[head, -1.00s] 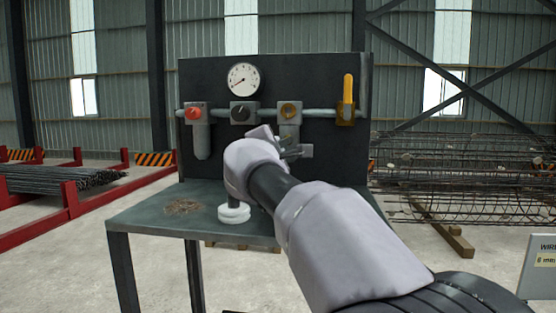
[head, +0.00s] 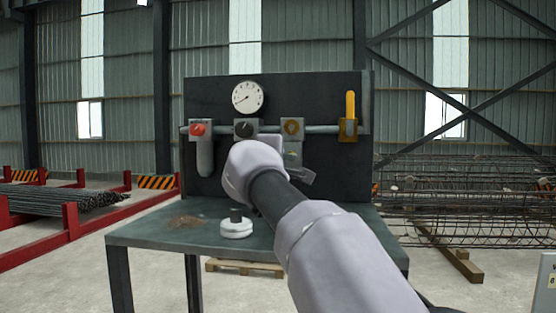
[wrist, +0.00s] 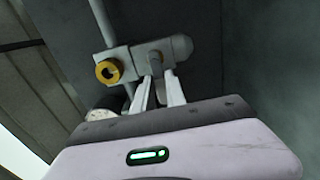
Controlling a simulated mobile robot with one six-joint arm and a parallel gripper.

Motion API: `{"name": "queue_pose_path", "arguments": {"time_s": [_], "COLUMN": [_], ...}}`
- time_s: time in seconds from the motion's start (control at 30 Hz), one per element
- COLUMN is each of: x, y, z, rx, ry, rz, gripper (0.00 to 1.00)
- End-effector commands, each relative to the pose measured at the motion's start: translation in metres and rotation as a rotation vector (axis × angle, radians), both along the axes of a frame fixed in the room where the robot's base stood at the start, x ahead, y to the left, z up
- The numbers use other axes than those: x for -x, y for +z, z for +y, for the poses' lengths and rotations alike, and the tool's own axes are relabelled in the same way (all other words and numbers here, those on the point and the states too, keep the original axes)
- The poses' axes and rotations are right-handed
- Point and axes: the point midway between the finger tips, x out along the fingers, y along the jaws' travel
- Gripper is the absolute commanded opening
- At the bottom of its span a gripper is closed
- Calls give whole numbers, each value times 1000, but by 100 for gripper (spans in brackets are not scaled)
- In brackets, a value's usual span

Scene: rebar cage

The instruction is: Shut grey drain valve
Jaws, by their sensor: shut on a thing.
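The grey drain valve (wrist: 155,57) is a small grey part on the pale filter body (wrist: 135,60), in the wrist view. My gripper (wrist: 158,75) is shut on it, with one pale finger on each side. The filter body carries a brass ring knob (wrist: 109,71), which also shows in the head view (head: 292,127). The valve itself cannot be made out there.
The dark panel (head: 330,95) carries a gauge (head: 247,97), a red knob (head: 198,130), a black knob (head: 244,129) and a yellow lever (head: 350,104) standing upright. A white round object (head: 237,230) stands on the table (head: 150,235). Rebar cages (head: 460,215) lie at right.

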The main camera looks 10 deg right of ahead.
Motion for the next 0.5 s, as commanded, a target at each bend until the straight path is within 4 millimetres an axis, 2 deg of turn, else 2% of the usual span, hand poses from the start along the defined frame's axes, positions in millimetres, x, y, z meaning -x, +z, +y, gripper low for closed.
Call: {"name": "queue_pose_path", "arguments": {"time_s": [0.27, 0.3, 0.4, 0.5], "x": [0, 0, 0, 0], "y": [2, 2, 2, 1], "z": [0, 0, 0, 0], "rx": [0, 0, 0, 1], "ry": [1, 1, 1, 1], "rz": [-3, -3, -3, -2], "gripper": [0, 18, 38, 38]}}
